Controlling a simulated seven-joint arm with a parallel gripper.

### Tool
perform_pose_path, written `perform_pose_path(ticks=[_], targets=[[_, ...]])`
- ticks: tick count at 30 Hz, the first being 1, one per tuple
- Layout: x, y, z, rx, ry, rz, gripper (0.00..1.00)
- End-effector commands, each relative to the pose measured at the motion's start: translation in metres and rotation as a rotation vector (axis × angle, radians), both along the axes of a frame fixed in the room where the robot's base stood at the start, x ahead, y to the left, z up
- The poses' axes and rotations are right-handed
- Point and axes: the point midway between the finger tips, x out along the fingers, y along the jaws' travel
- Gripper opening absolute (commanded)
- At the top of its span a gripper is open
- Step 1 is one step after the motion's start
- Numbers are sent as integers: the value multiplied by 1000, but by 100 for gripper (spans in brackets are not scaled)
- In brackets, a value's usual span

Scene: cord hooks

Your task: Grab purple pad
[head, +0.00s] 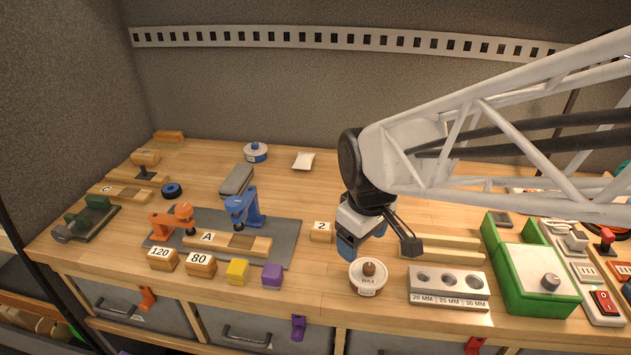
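A small purple block (272,275), likely the purple pad, sits near the front edge of the wooden bench, just right of a yellow block (237,271). My gripper (349,246) hangs from the arm to the right of and behind the purple block, clearly apart from it. Its blue fingers point down above and behind the wax tub (368,278). I cannot tell from this angle whether the fingers are open or shut, and no held object shows. The purple block is fully in view.
Wooden blocks marked 120 (163,259) and 80 (200,265) stand left of the yellow block. Behind lie board A (209,239) and orange and blue clamps on a grey mat. Block 2 (320,231) is beside my gripper. A purple hook (298,327) hangs below the bench edge.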

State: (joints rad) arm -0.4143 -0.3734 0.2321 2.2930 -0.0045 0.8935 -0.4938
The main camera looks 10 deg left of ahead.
Motion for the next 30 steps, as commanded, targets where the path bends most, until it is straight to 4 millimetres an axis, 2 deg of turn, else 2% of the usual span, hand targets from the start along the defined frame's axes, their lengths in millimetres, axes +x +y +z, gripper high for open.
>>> perform_pose_path(ticks=[1,8,15,18,24,30], targets=[[3,14,-5,-6,8,48,72],[11,72,-25,-28,33,269,72],[10,133,-49,-49,57,492,72],[8,153,-58,-56,66,566,72],[4,175,-68,-63,75,648,72],[4,178,-69,-64,75,662,72]])
